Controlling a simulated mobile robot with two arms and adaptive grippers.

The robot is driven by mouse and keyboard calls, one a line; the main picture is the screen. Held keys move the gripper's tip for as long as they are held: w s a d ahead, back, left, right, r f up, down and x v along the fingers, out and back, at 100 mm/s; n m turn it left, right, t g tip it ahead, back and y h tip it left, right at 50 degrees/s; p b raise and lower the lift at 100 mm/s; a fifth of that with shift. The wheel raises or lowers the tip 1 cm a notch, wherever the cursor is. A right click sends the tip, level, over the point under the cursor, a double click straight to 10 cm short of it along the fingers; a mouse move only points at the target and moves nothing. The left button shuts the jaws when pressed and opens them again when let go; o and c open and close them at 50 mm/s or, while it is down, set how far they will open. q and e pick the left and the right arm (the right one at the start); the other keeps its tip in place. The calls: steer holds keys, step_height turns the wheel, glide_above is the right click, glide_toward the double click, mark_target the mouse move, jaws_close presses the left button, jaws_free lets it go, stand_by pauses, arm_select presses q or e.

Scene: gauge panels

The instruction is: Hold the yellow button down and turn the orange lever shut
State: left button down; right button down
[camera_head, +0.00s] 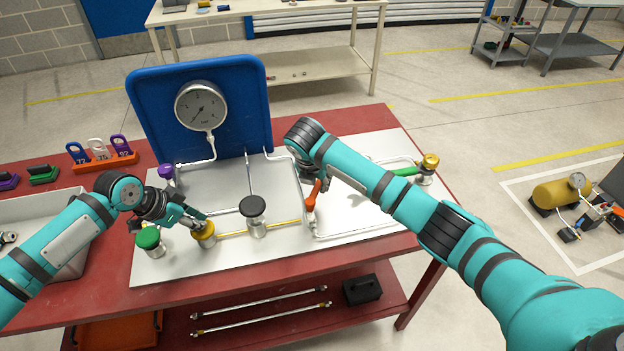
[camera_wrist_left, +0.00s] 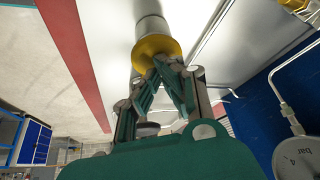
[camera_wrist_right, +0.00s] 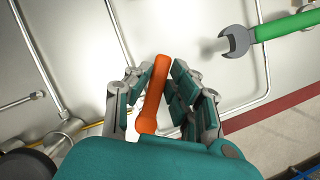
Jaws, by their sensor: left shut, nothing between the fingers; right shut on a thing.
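The yellow button (camera_head: 204,235) sits on the grey panel (camera_head: 190,262) at front left. My left gripper (camera_head: 203,220) is shut and empty, its fingertips at the button's top. The left wrist view shows the tips (camera_wrist_left: 165,66) against the yellow button (camera_wrist_left: 153,50); I cannot tell how far it is pressed. The orange lever (camera_head: 312,197) stands right of the black knob, partly hidden by my right arm. In the right wrist view, my right gripper (camera_wrist_right: 160,80) is shut on the orange lever (camera_wrist_right: 153,95), with fingers on both sides. My right gripper is mostly hidden in the head view.
A black knob (camera_head: 253,206) stands between the grippers. A green knob (camera_head: 148,238) is left of the yellow button. A gauge (camera_head: 201,105) is on the blue board (camera_head: 150,115) behind. A green-handled wrench (camera_wrist_right: 285,26) lies near the right pipes. Thin pipes cross the panel.

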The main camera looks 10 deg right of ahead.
mark_target(314, 200)
arm_select(q)
steer(key=shift+f, duration=0.1)
arm_select(e)
steer(key=m, duration=0.2)
steer(key=s+d+m+g+h, duration=0.1)
steer(key=shift+s+d+m, duration=0.1)
steer(key=shift+d+m, duration=0.05)
steer(key=shift+m, duration=0.25)
steer(key=m, duration=0.1)
steer(key=s+m, duration=0.1)
steer(key=shift+d+m+g+h, duration=0.3)
steer(key=shift+d+g, duration=0.05)
steer(key=shift+g, duration=0.05)
steer(key=shift+s+d+m+g, duration=0.15)
steer(key=shift+s+m+g, duration=0.4)
steer(key=shift+m, duration=0.65)
steer(key=shift+s+d+m+g, duration=0.1)
steer(key=shift+s+m+g, duration=0.4)
steer(key=shift+m, duration=0.7)
steer(key=shift+s+h, duration=0.15)
steer(key=shift+h, duration=0.15)
steer(key=c, duration=1.2)
jaws_free()
steer(key=v, duration=1.2)
steer(key=shift+s+r, duration=0.1)
steer(key=shift+s, duration=0.1)
